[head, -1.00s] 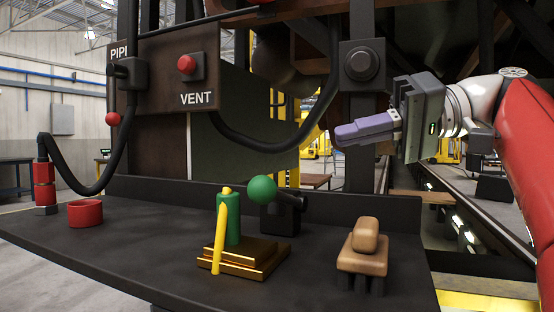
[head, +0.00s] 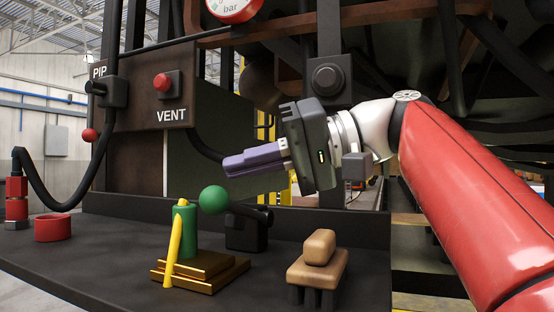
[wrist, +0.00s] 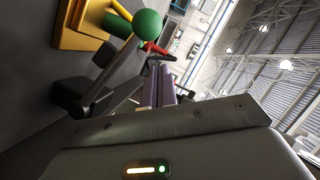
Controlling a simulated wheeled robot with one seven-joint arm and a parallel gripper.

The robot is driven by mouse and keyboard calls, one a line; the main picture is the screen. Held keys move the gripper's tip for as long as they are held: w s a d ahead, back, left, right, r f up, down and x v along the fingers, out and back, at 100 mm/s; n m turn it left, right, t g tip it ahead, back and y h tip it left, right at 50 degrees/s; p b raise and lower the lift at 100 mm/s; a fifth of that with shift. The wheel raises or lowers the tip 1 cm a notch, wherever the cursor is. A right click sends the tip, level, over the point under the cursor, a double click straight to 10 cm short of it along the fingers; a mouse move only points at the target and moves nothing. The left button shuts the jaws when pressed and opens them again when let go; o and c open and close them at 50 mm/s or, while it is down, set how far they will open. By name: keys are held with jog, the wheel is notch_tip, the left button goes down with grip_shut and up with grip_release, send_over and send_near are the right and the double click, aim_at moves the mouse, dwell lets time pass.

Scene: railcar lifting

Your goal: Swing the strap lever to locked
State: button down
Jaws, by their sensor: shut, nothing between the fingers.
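A black lever (head: 245,212) with a green ball knob (head: 212,200) at its left end is mounted on a black block (head: 246,235) at the back of the dark bench. In the wrist view, the green knob (wrist: 147,23) is at the top, left of the fingers. Beside it stands a green cylinder (head: 185,228) on a stepped brass base (head: 205,270), with a yellow strap (head: 174,250) down its front. My gripper (head: 227,165), with purple fingers, is shut and empty. It appears just above and right of the knob in the head view; no contact shows.
A red ring (head: 53,227) and a red cylinder (head: 16,198) are at the left. The panel marked VENT (head: 150,100) stands behind.

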aim_at(242, 214)
jog(key=shift+s+a+f, duration=0.15)
jog(key=shift+s+f, duration=0.55)
jog(key=shift+s, duration=0.25)
jog(key=f+b, duration=0.1)
jog(key=s+f+n+b, duration=0.1)
jog(key=b, duration=0.1)
jog(key=f+n+t+h+b, duration=0.1)
jog(key=shift+s+a+f, duration=0.25)
jog(key=shift+a+f, duration=0.1)
jog(key=shift+f, duration=0.05)
jog(key=shift+s+f+n+t+h+b, duration=0.15)
jog(key=shift+n+t+h+b, duration=0.25)
jog(key=shift+n+b, duration=0.4)
jog(key=shift+p, duration=0.3)
